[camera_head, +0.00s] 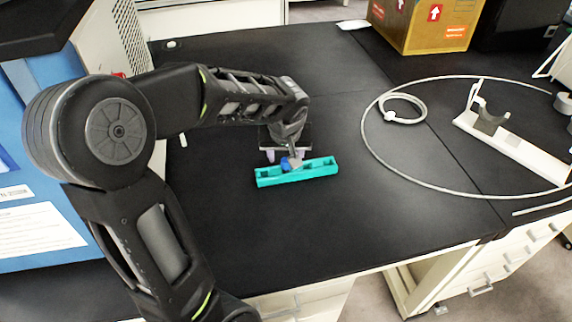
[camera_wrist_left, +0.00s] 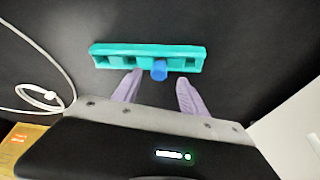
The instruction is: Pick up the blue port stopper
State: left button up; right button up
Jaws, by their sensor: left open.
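The blue port stopper (camera_head: 287,164) sits at the teal holder (camera_head: 315,172) on the black bench top in the head view. In the left wrist view the stopper (camera_wrist_left: 159,70) is a small blue cylinder on the near side of the teal holder (camera_wrist_left: 110,49), right of its middle. My left gripper (camera_head: 284,156) is right behind the holder in the head view. In the wrist view its pale purple fingers (camera_wrist_left: 156,82) are spread apart, with the stopper just beyond and between their tips. It holds nothing. My right gripper is not seen.
A white tube loop (camera_head: 363,125) lies on the bench at the right, near a white stand (camera_head: 510,143). A cardboard box (camera_head: 424,22) stands at the back right. A blue panel (camera_head: 40,200) stands at the left. The bench in front of the holder is clear.

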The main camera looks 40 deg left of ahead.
aim_at(286, 161)
pick_arm(q)
jog(key=x, duration=0.4)
jog(key=shift+w+f, duration=0.1)
dwell(0.4)
grip_shut()
dwell(0.4)
